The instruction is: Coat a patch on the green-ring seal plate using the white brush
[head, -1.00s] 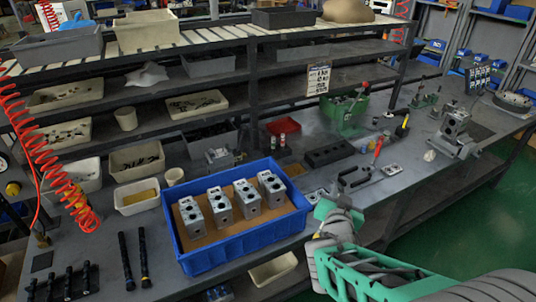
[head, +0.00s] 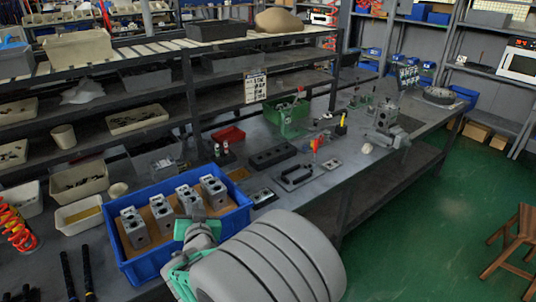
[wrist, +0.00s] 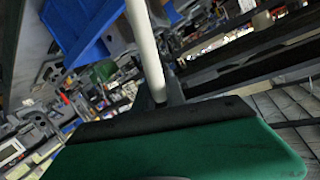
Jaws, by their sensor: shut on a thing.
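My gripper (head: 196,222) is in front of the blue bin's near edge in the head view, with my arm covering part of the bin. In the wrist view my gripper (wrist: 170,98) is shut on a white rod, which looks like the white brush's handle (wrist: 146,45). The brush tip is not clearly visible. Small flat plates lie on the bench in the head view: one plate (head: 262,196) near the bin's right end and another plate (head: 333,165) farther right. Their ring colours are too small to tell.
The blue bin (head: 130,262) holds several grey valve blocks (head: 213,191). A black handled fixture (head: 296,178), a black slotted block (head: 272,156), a red tray (head: 229,135) and a green bin (head: 293,118) stand behind. The green floor at right is open, apart from a wooden stool (head: 518,240).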

